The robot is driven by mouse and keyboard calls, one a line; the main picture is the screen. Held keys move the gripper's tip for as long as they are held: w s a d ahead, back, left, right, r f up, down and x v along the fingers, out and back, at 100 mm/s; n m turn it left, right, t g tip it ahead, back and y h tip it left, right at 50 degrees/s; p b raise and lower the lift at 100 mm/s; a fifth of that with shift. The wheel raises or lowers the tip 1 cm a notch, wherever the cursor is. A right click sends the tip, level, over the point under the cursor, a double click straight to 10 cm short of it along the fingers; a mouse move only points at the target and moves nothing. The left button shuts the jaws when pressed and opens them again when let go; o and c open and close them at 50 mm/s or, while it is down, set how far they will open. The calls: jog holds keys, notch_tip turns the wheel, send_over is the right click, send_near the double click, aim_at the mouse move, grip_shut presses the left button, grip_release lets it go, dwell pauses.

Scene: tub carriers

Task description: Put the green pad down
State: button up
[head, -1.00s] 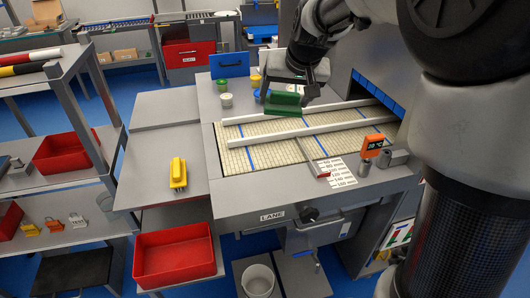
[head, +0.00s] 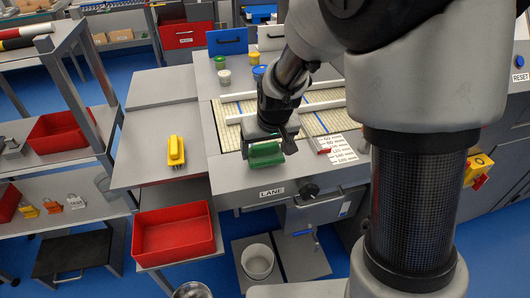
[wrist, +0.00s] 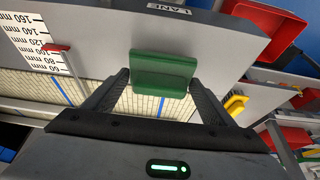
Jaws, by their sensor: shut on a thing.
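The green pad (head: 265,155) is a small block with a raised edge. My gripper (head: 269,143) is shut on it in the head view, over the front edge of the lane table (head: 237,183). In the wrist view the green pad (wrist: 163,75) sits between the two fingertips of my gripper (wrist: 165,85). The grey front of the table with the LANE label (wrist: 169,8) lies beyond it. I cannot tell whether the pad touches the table.
White rails (head: 240,96) cross the tiled lane. A millimetre scale (head: 338,149) lies to the right.

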jog(key=shift+f, duration=1)
jog(key=shift+f, duration=0.1)
jog(key=o, duration=0.9)
